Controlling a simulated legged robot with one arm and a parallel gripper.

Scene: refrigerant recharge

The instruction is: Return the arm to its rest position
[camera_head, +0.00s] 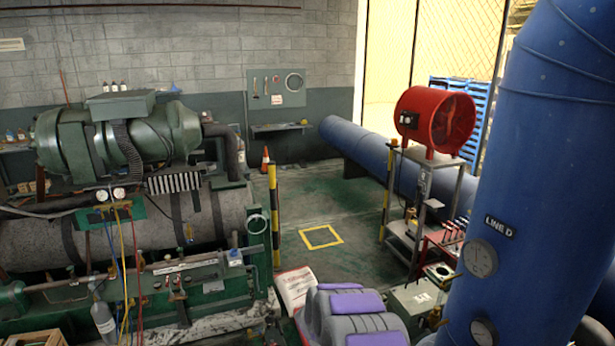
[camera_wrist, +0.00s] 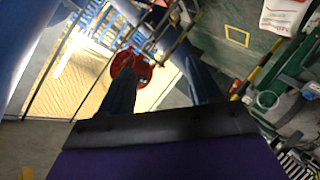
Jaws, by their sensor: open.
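My gripper (camera_wrist: 158,72) shows in the wrist view as two dark fingers spread apart, with nothing between them. Its purple body and a dark bar fill the bottom of that view. In the head view my grey and purple arm (camera_head: 345,312) sits low at the bottom middle, close to my body. I cannot make out the gripper's fingers there. The wrist view is tilted and looks toward the red fan (camera_wrist: 132,68) and the bright doorway.
The green chiller (camera_head: 120,140) with gauges and hoses stands left. A blue pipe marked LINE D (camera_head: 540,170) rises close on the right. The red fan (camera_head: 436,120) stands on a metal cart (camera_head: 465,190). Clear floor with a yellow square (camera_head: 320,237) lies in the middle.

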